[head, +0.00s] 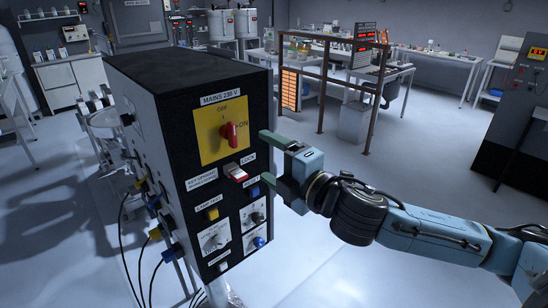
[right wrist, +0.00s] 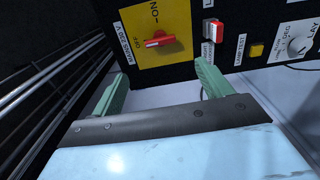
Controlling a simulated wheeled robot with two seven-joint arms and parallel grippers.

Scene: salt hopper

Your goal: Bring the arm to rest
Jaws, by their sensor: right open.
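My right gripper (head: 265,157) is open and empty, just to the right of the black control box (head: 150,110). In the right wrist view its two green fingers (right wrist: 160,76) point at the box front, with nothing between them. The yellow plate (head: 222,112) under the "MAINS 230 V" label carries a red rotary switch (head: 229,133). In the right wrist view the switch handle (right wrist: 165,41) lies roughly in line with the OFF mark. I cannot tell whether a finger touches the box. My left gripper is out of view.
Below the plate are a red-and-white switch (head: 236,173), a yellow button (head: 212,214), a blue button (head: 255,191) and dials. Cables hang on the box's left side. A brown metal frame (head: 322,85) stands behind my arm. The floor (head: 425,150) to the right is open.

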